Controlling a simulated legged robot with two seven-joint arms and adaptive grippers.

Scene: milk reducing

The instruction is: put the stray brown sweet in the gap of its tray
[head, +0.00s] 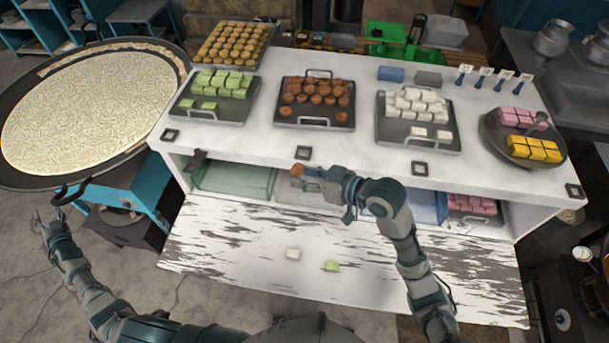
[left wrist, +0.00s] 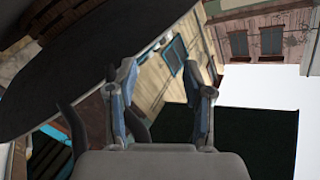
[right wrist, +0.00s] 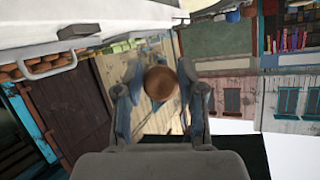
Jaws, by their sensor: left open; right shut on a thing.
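The stray brown sweet (head: 298,170) is held at the tip of my right gripper (head: 314,172), in front of the counter's front edge. In the right wrist view the round brown sweet (right wrist: 160,83) sits between both fingers of my right gripper (right wrist: 160,95). The dark tray of brown sweets (head: 314,122) lies on the counter behind and above the gripper, with a bare strip along its front. The exact gap is too small to tell. My left gripper (head: 38,217) is open and empty at the far left; its spread fingers show in the left wrist view (left wrist: 162,90).
Trays of green sweets (head: 208,116) and white sweets (head: 405,132) flank the brown tray. Small square frames, one near the brown tray (head: 303,153), line the counter's front. A white sweet (head: 293,254) and a green sweet (head: 331,266) lie on the lower board. A large pan (head: 140,160) stands left.

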